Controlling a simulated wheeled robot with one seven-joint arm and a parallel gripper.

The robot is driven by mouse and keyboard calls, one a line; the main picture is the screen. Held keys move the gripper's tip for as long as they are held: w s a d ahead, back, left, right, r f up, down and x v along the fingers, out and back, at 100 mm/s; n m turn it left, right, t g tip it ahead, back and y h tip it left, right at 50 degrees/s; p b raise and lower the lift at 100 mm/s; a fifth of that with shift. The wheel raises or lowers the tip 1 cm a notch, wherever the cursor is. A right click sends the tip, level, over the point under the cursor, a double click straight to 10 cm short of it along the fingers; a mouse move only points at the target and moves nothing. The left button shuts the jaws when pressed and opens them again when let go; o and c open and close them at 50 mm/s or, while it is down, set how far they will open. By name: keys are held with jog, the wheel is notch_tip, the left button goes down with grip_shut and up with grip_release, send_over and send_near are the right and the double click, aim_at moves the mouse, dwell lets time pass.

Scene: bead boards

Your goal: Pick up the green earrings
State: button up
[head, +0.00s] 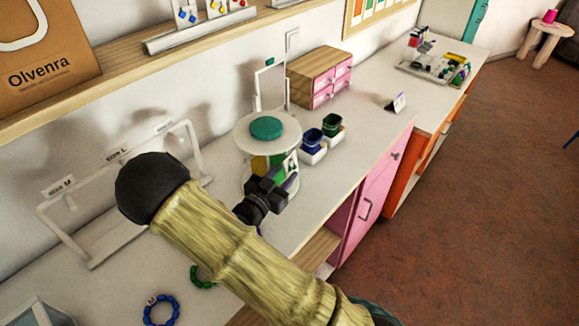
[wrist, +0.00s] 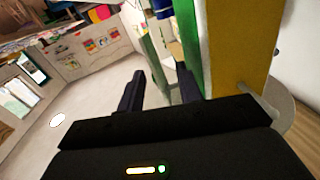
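A round display stand (head: 266,133) with a green disc on its top stands on the counter. Yellow and green panels hang under its top, and a small white card with dark green marks (head: 291,164) faces the counter's front; it may carry the green earrings, but it is too small to be sure. My gripper (head: 272,184) is right at the stand's front, low beside the panels. In the wrist view my gripper (wrist: 162,85) is open, its two dark fingers apart. The green panel (wrist: 190,35) and yellow panel (wrist: 238,45) are close beyond the right finger. I see nothing clearly held.
A wooden box with pink drawers (head: 320,78) is behind. A shelf (head: 120,75) overhangs.

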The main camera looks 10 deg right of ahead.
aim_at(293, 162)
jog(key=p+x, duration=0.1)
jog(key=x, duration=0.1)
jog(key=r+p+x, duration=0.1)
jog(key=x, duration=0.1)
jog(key=shift+w+d, duration=0.1)
jog(key=shift+d, duration=0.15)
jog(key=shift+w+d+f, duration=0.1)
jog(key=shift+w, duration=0.15)
grip_shut()
